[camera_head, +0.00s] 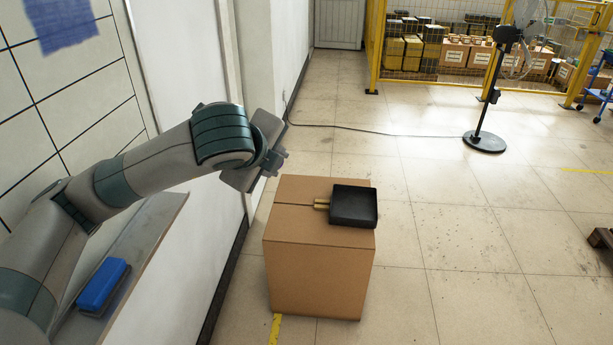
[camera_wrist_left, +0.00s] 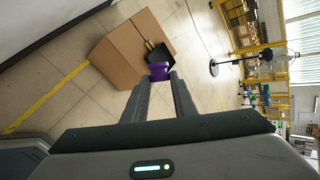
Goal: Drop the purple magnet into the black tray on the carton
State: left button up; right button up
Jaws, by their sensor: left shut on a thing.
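My left gripper (camera_wrist_left: 159,79) is shut on the purple magnet (camera_wrist_left: 158,70), which sits at the fingertips in the left wrist view. In the head view my left gripper (camera_head: 277,157) is beyond and left of the carton's top, and the magnet cannot be made out there. The black tray (camera_head: 354,206) lies on the right part of the closed brown carton (camera_head: 319,279), with brass-coloured pieces at its left side. In the left wrist view the tray (camera_wrist_left: 161,53) shows just beyond the magnet, on the carton (camera_wrist_left: 112,57). My right gripper is in neither view.
A white wall with a ledge runs along the left, and a blue eraser (camera_head: 103,287) lies on the ledge (camera_head: 140,265). A black stand fan (camera_head: 485,141) is at the back right, before a yellow fence (camera_head: 440,85) with boxes behind it.

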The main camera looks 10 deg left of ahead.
aim_at(336, 209)
jog(key=i+l+u, duration=0.4)
jog(key=i+l, duration=0.3)
jog(key=i, duration=0.3)
jog(key=i+l+u, duration=0.45)
jog(key=i+l, duration=0.45)
jog(key=l, duration=0.1)
